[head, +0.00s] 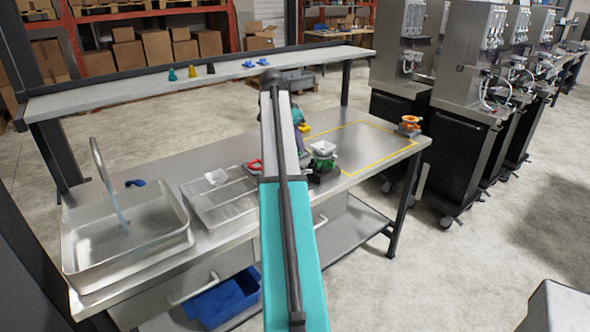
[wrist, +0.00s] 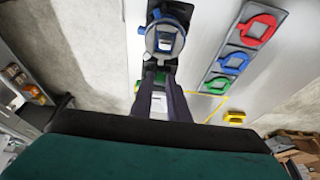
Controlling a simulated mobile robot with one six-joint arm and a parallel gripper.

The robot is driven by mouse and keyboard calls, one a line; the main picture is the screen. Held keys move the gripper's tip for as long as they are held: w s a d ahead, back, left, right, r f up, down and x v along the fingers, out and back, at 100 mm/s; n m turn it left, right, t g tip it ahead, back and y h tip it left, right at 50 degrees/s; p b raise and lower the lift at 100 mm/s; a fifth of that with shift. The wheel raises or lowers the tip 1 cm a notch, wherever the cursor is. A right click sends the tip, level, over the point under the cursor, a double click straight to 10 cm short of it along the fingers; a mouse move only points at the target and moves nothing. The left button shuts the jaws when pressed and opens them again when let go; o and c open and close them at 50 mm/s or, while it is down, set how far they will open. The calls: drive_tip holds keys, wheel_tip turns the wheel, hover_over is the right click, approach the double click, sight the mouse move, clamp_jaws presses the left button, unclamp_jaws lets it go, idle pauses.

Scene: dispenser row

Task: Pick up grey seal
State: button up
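In the wrist view a grey ring-shaped part with a blue piece in its middle (wrist: 165,42) sits on a dark stand; it may be the grey seal, but I cannot tell for sure. My gripper (wrist: 161,72) points toward it, with its two dark fingertips near the ring's lower edge. A gap shows between the fingers, with a white and green object (wrist: 158,103) behind it. I cannot tell whether the fingertips touch the ring. In the head view my arm covers the gripper and that part of the bench.
Red (wrist: 258,28), blue (wrist: 236,63) and green rings lie on a grey strip, with a yellow part (wrist: 235,117) nearby. The steel bench (head: 370,165) holds a sink (head: 120,240), a drain tray (head: 222,207) and an orange part (head: 409,122). A raised shelf (head: 130,88) runs behind.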

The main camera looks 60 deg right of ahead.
sight(304, 165)
drive_tip(key=shift+x, duration=1.85)
drive_tip(key=shift+s+d+f+p, duration=0.1)
drive_tip(key=shift+p, duration=0.25)
drive_tip(key=shift+p+x, duration=0.9)
drive_tip(key=shift+x, duration=1.55)
clamp_jaws()
